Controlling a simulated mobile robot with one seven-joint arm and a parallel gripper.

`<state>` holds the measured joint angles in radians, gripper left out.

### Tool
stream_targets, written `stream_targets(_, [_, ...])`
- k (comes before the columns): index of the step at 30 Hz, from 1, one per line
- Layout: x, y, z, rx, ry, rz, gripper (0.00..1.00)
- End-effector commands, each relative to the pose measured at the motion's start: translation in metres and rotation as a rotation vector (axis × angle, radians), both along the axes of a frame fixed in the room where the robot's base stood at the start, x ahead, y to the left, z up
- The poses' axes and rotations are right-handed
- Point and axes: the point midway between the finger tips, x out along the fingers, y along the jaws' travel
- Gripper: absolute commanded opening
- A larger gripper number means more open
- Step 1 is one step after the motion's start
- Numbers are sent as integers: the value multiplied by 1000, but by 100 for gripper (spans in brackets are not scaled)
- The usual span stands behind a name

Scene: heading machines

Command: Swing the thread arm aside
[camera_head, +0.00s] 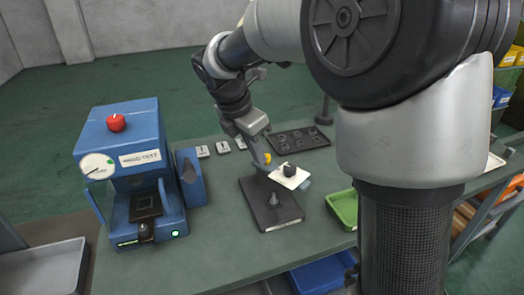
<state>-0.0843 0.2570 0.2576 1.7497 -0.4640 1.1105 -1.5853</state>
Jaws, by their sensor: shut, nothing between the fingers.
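A dark base plate (258,212) lies on the green bench with a small grey pointed post (273,200) standing on it. A white plate (284,180) with a black knob (289,169) sits above the far right part of the base. It looks like the thread arm, but its pivot cannot be made out. My gripper (262,163) points down from the far side, just left of the white plate, with a small yellow part (268,158) beside it. The fingers are small and partly merged with the fixture; they are shut and empty. I cannot tell whether they touch the plate.
A blue machine (120,170) with a red knob and gauge stands left, its blue side door (191,178) open. A dark tray (298,139) lies behind the fixture, a green bin (343,208) to its right. Bench space left of the base plate is clear.

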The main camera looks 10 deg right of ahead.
Motion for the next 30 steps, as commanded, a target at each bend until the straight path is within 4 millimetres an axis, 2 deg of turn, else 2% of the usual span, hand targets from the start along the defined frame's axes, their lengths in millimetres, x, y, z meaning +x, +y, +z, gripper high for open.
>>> stream_targets(14, [15,-29,-90,3,3,-9,0])
stream_targets(18, [27,-49,-88,3,0,-13,0])
stream_targets(21, [32,-57,-89,4,-1,-11,0])
stream_targets(30, [36,-63,-89,4,-1,-10,0])
